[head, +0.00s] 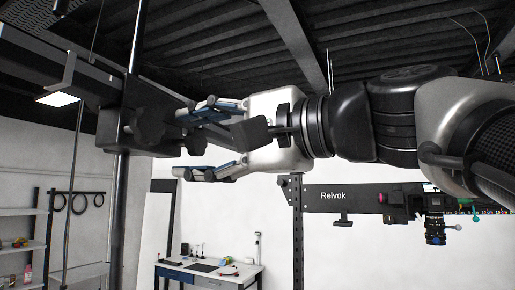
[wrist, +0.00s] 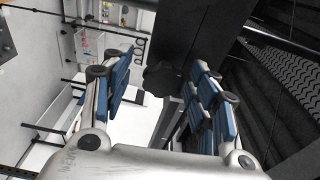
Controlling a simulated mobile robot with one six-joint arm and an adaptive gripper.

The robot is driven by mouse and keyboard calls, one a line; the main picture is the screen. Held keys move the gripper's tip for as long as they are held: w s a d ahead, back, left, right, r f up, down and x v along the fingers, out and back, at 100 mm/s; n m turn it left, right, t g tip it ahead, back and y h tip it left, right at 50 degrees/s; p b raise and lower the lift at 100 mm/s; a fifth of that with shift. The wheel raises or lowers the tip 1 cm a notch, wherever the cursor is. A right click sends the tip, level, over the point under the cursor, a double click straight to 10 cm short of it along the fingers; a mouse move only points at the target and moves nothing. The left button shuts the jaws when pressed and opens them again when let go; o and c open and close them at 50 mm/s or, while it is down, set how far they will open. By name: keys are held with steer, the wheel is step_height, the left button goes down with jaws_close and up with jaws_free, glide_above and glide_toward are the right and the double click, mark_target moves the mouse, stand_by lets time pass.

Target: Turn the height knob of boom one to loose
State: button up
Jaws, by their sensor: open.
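A dark lobed knob (head: 150,131) sticks out from the black clamp block (head: 112,128) on a vertical pole, in the left part of the head view. In the wrist view the knob (wrist: 159,79) lies between my fingers, beyond their tips or near them; the exact depth is hard to tell. My gripper (head: 188,144) is open and points left at the knob, one finger above its line and one below. It also shows in the wrist view (wrist: 161,75) with nothing held. No contact with the knob is visible. No knob markings are readable.
A dark boom (head: 85,78) with a lit lamp panel (head: 58,99) runs close to my upper finger. A rail marked Relvok (head: 352,197) carries a camera at right. A workbench (head: 208,277) and shelves (head: 20,245) stand further back. Open room lies below my gripper.

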steer(key=shift+v, duration=0.8)
steer(key=shift+c, duration=0.6)
steer(key=shift+w+a, duration=0.25)
steer(key=shift+a, duration=0.2)
steer(key=c, duration=1)
